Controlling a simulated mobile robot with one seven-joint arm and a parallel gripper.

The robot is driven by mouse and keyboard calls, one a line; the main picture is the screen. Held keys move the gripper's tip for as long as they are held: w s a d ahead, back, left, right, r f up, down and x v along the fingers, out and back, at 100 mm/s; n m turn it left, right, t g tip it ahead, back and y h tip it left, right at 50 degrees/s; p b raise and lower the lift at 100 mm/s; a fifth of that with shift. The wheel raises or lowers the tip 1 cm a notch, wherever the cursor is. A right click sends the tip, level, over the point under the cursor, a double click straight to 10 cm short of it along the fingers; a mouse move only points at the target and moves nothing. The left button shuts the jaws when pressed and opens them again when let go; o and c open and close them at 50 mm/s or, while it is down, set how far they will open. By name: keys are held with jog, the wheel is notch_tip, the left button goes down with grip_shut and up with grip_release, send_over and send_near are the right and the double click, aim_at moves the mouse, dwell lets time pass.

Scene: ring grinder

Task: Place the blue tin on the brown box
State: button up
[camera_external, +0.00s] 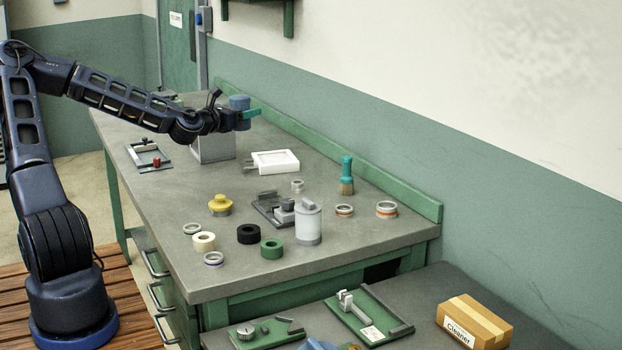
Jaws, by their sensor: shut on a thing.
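My gripper (250,114), with teal fingers, is at the far end of the workbench. It is shut on the blue tin (239,102), a small blue-grey cylinder that looks upright. The tin is partly hidden by a finger. It is held in the air, above and slightly right of a grey block as seen in the picture. The brown box (475,321), a cardboard carton with a tape strip and a "Cleaner" label, sits on the lower right bench, far from my gripper. Its top looks clear.
The grey block (213,149) stands below my gripper. A white tray (275,162), a teal brush (347,176), a white canister (308,223), a yellow-topped knob (220,204) and several rings and tape rolls lie across the workbench. Green fixtures (368,318) lie left of the box. A wall runs behind.

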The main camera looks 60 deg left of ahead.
jog(key=w+d+f+m+h, duration=0.1)
jog(key=w+d+m+h, duration=0.15)
jog(key=w+d, duration=0.75)
jog(key=w+d+m+h, duration=0.1)
jog(key=w+d+h, duration=0.3)
jog(key=d, duration=1.2)
jog(key=w+d+f+m+h, duration=0.1)
jog(key=w+d+m+h, duration=0.1)
jog(key=w+d, duration=0.8)
jog(key=m+g+h, duration=0.2)
jog(key=m+h, duration=0.2)
jog(key=h, duration=0.2)
send_over(475, 309)
notch_tip(475, 309, down, 20)
jog(key=shift+d+f, duration=0.1)
jog(key=shift+f, duration=0.1)
jog(key=shift+f, duration=0.1)
jog(key=o, duration=1.1)
